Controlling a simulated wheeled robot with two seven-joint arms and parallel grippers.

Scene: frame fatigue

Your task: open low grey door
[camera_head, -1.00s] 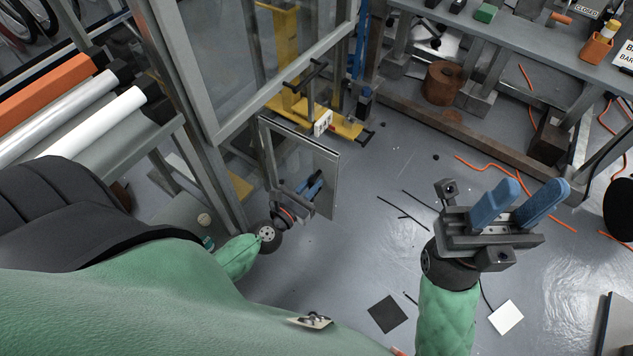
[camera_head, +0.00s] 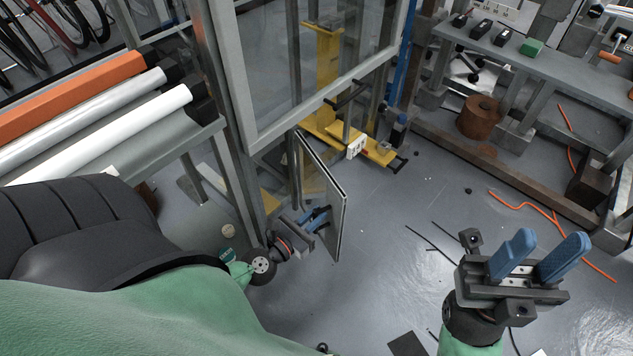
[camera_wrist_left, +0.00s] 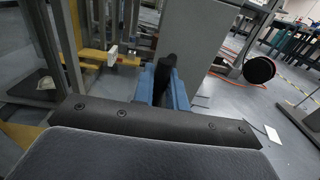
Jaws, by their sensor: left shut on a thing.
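The low grey door (camera_head: 322,183) stands ajar below the tall framed panel in the head view, swung out from the frame and seen at a steep angle. It also shows as a flat grey panel in the left wrist view (camera_wrist_left: 195,50). My left gripper (camera_head: 314,217) is at the door's near face. Its blue fingers are shut on the black door handle (camera_wrist_left: 166,75), seen between them in the left wrist view. My right gripper (camera_head: 540,258) is open and empty, its blue fingers apart, above the floor away from the door.
A yellow metal structure (camera_head: 322,85) stands behind the door. Rolls on a rack (camera_head: 100,130) are at the left. A workbench (camera_head: 520,65) is at the back right. Orange cable (camera_head: 525,205) lies on the floor. Floor right of the door is mostly clear.

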